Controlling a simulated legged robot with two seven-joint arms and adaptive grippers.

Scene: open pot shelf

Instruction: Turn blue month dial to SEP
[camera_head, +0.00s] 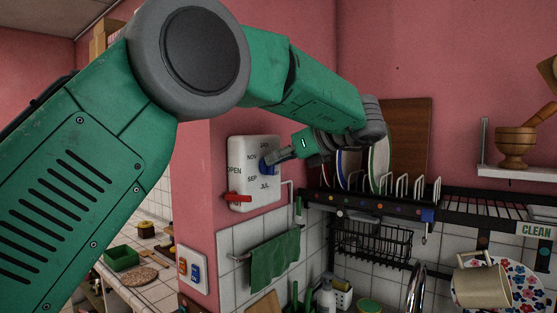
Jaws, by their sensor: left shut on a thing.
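The blue month dial (266,167) is on a white wall panel (240,150) on the pink wall, left of the rack. Month labels ring the dial, with NOV at upper left, SEP at lower left and JUL below; the top label is too small to read surely. My left gripper (277,159) reaches in from the right side of the dial and is shut on it. The fingers hide the dial's right part and the labels there. I cannot tell which month the dial points to. My right gripper is not in view.
A red lever (238,197) sits at the panel's lower left, near the word OPEN. A dish rack (405,188) with upright plates (379,163) is just right of the gripper. A green towel (275,260) hangs below the panel. A mug (482,287) hangs at lower right.

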